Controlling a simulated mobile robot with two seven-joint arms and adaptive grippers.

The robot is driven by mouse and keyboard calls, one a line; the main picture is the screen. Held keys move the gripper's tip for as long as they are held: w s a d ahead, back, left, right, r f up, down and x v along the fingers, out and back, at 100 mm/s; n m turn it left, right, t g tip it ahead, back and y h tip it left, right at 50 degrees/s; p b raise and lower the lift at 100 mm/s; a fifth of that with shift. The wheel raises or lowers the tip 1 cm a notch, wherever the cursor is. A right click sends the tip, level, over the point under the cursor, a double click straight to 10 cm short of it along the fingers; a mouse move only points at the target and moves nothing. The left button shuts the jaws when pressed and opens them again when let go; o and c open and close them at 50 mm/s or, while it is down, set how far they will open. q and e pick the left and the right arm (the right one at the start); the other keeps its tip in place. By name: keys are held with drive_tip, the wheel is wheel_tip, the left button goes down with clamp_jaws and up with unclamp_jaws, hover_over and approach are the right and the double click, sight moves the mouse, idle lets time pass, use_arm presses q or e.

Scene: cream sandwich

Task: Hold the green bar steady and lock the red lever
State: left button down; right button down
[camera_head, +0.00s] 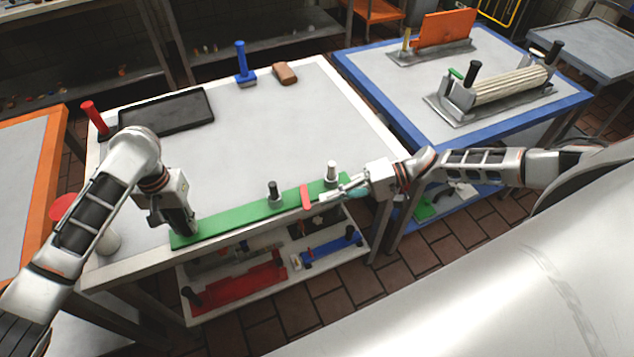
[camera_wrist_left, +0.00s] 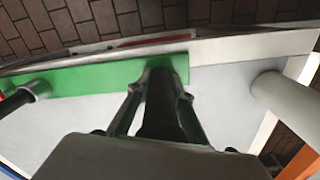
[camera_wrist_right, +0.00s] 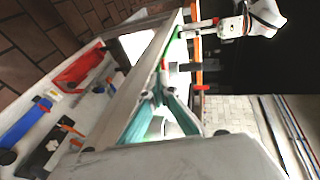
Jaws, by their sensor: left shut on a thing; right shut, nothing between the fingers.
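The green bar (camera_head: 235,220) lies along the front edge of the white-topped table. My left gripper (camera_head: 182,225) is at the bar's left end; in the left wrist view its fingers are shut on an upright black handle (camera_wrist_left: 160,105) there, with the green bar (camera_wrist_left: 80,80) beside it. The red lever (camera_head: 306,197) sits across the bar right of its middle. My right gripper (camera_head: 343,192) is shut and empty over the bar's right end, its tips pointing at the lever. Whether they touch it I cannot tell. The teal fingers (camera_wrist_right: 160,105) show in the right wrist view.
On the bar stand a black post (camera_head: 272,191) and a white-topped post (camera_head: 331,171). A black tray (camera_head: 165,112), a blue-handled tool (camera_head: 242,65) and a brown block (camera_head: 285,73) lie further back. The shelf below holds red (camera_head: 235,287) and blue (camera_head: 332,247) parts. The table's middle is clear.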

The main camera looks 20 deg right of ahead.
sight(307, 209)
drive_tip(key=shift+w+a, duration=0.2)
drive_tip(key=shift+a, duration=0.6)
drive_tip(key=shift+s+a, duration=0.15)
drive_tip(key=shift+a, duration=0.15)
idle(0.3)
drive_tip(key=shift+a+m+t, duration=0.3)
drive_tip(key=m+t, duration=0.1)
drive_tip(key=a+m+t+h, duration=0.1)
drive_tip(key=m+t+h, duration=0.1)
drive_tip(key=t, duration=0.1)
drive_tip(key=shift+s+a, duration=0.15)
drive_tip(key=shift+s, duration=0.15)
drive_tip(key=shift+a+m+t+h, duration=0.6)
drive_tip(key=shift+m+t+h, duration=0.15)
drive_tip(key=shift+m, duration=0.2)
drive_tip(key=shift+a+m+t+h, duration=0.65)
drive_tip(key=shift+m+t, duration=0.1)
drive_tip(key=shift+m, duration=0.2)
drive_tip(key=shift+w+a+m+t+h, duration=0.4)
drive_tip(key=shift+a+m+h, duration=0.1)
drive_tip(key=shift+a+h, duration=0.1)
drive_tip(key=shift+w+a+m+t+h, duration=0.4)
drive_tip(key=shift+a+m+h, duration=0.1)
drive_tip(key=shift+a+h, duration=0.1)
drive_tip(key=shift+w+a, duration=0.1)
drive_tip(key=shift+w, duration=0.05)
